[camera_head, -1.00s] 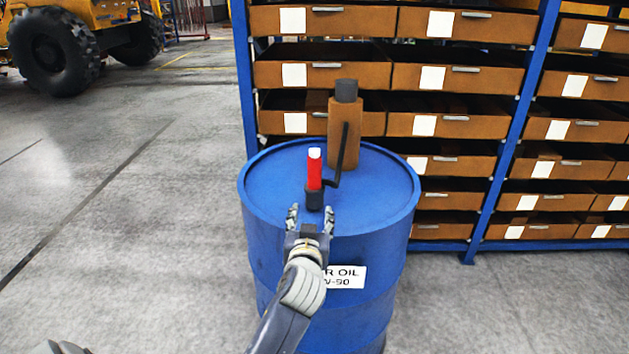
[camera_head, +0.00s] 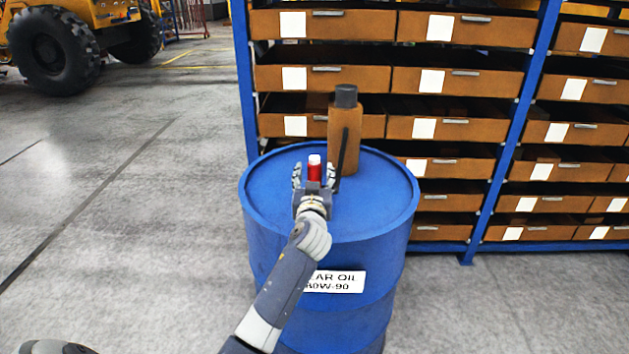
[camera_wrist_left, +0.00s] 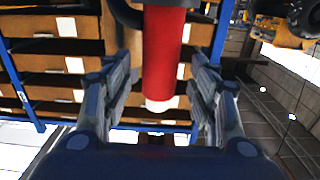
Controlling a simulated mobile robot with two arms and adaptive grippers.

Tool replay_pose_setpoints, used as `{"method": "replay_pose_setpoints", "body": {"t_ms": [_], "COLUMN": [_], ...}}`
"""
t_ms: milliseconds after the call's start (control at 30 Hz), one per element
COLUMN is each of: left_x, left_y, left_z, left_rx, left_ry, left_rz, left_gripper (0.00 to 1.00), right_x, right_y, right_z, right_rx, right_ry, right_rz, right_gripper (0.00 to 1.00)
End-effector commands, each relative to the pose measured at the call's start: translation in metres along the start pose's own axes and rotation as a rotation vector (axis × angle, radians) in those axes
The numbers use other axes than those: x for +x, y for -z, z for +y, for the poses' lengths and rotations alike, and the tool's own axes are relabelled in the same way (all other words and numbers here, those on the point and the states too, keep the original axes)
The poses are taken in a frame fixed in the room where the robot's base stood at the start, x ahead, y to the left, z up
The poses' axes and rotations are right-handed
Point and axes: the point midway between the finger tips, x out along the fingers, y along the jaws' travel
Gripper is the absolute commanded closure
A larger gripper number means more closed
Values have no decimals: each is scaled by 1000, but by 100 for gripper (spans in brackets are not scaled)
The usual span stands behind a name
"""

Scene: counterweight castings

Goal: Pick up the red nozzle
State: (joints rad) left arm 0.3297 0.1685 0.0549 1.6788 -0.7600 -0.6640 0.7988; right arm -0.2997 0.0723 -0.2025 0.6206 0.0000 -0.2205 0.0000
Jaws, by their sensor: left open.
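The red nozzle (camera_head: 314,169), with a white tip, stands on the blue drum in the head view. It also shows in the left wrist view (camera_wrist_left: 161,55), upside down there with its white end low. My left gripper (camera_head: 314,178) is open, with one finger on each side of the nozzle. In the left wrist view the open fingers (camera_wrist_left: 163,85) flank the red part, with a gap visible on both sides. The nozzle's lower part is hidden behind my gripper in the head view. My right gripper is not in view.
A brown cylinder with a dark top (camera_head: 343,130) and a thin black bar stands just behind the nozzle on the drum (camera_head: 385,205). A blue shelf rack with brown bins (camera_head: 440,128) is behind. Grey floor (camera_head: 130,220) is open at left.

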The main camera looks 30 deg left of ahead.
Motion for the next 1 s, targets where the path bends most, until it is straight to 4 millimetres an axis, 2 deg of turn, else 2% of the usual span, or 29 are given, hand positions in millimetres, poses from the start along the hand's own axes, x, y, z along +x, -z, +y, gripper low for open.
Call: {"method": "replay_pose_setpoints", "body": {"t_ms": [100, 200, 467, 667, 1000], "left_x": [14, 20, 22, 21, 21], "left_y": [2, 0, -1, -1, 3], "left_z": [1, 0, 0, 0, 0], "left_rx": [1, 3, 1, 1, 0], "left_ry": [-1, 0, -1, -1, -1], "left_rz": [0, 0, -1, -1, 4], "left_gripper": [46, 46, 46, 88, 88], "right_x": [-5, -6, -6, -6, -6], "right_y": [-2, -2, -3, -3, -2], "right_z": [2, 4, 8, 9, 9], "right_rx": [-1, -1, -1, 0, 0], "right_ry": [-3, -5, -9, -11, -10], "right_rz": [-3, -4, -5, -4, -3], "right_gripper": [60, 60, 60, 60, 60]}}
